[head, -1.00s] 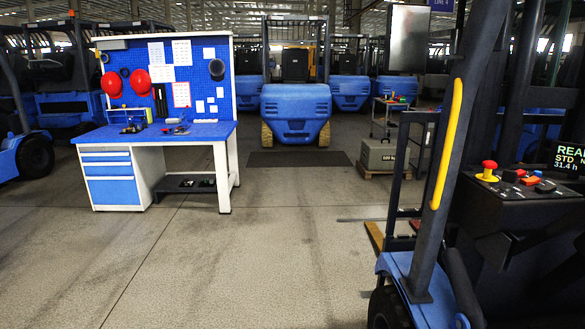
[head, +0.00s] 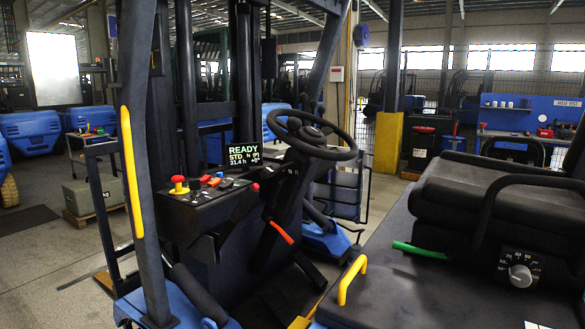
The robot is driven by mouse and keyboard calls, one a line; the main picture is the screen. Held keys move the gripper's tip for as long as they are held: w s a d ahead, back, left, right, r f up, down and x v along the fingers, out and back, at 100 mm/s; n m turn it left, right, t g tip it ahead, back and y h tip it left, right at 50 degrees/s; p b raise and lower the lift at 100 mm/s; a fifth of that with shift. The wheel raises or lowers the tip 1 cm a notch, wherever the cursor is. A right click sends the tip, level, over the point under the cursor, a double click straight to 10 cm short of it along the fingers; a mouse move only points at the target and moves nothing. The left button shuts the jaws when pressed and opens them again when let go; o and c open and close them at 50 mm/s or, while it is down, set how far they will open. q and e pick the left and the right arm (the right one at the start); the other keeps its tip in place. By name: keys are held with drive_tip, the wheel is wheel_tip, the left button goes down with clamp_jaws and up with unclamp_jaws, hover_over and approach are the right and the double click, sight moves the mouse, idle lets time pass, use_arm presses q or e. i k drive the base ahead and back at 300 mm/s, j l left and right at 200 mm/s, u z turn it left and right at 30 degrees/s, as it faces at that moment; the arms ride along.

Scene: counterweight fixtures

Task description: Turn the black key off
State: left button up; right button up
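A forklift's dark console (head: 205,208) stands left of centre in the head view. On its top are a red mushroom button on a yellow base (head: 178,186) and several small black, red and orange controls (head: 212,182). A small dark piece (head: 194,184) sits just right of the red button; it is too small to tell whether it is the black key or how it is turned. The display (head: 244,155) behind is lit and reads READY, STD and 31.4 h. Neither of my grippers is in view.
The steering wheel (head: 312,137) stands right of the console, the black seat (head: 490,195) at the right. A mast post with a yellow grab handle (head: 132,172) rises left of the console. A yellow handle (head: 352,279) is in front. Open floor (head: 40,255) lies at left.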

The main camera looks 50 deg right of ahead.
sight(195, 185)
drive_tip(key=z, duration=1.55)
